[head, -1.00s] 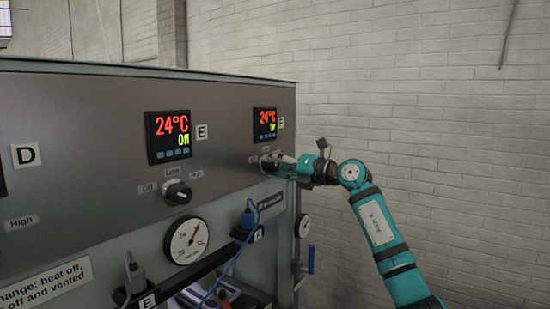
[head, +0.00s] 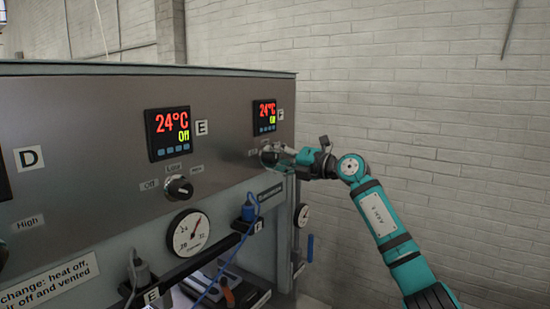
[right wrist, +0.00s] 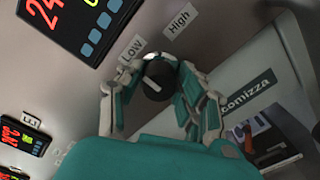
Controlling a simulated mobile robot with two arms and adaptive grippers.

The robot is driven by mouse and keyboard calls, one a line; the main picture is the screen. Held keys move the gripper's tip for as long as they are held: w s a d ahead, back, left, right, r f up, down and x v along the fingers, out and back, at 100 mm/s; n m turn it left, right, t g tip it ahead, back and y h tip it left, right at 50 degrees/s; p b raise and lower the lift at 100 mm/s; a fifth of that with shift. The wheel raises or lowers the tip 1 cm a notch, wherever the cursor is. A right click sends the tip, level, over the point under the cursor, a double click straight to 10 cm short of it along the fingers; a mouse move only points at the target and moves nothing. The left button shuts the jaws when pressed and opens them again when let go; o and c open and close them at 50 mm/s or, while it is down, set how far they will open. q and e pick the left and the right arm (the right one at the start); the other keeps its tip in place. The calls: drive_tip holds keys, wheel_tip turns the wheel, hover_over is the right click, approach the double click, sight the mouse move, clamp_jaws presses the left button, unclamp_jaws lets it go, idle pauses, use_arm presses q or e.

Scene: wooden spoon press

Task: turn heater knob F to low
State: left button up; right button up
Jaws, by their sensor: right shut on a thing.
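Heater knob F (right wrist: 158,82) is a dark round knob with a pale pointer line on the grey panel. My right gripper (head: 271,156) is at it in the head view and mostly hides it there. In the right wrist view my right gripper (right wrist: 156,88) has a finger on either side of the knob and is shut on it. The labels Low (right wrist: 131,47) and High (right wrist: 180,22) show beside the knob; the Off label is not clear. Display F (head: 265,117) reads 24°C with Off below it. My left gripper is not in view.
Knob E (head: 179,188) and display E (head: 168,133), reading 24°C and Off, are left of F. A gauge (head: 188,233) and a blue plug (head: 249,211) sit below the panel. The brick wall (head: 430,120) is to the right.

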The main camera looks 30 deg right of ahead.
drive_tip(key=o, duration=1.1)
drive_tip(key=shift+o, duration=0.2)
drive_tip(key=shift+d, duration=0.1)
drive_tip(key=v, duration=1.2)
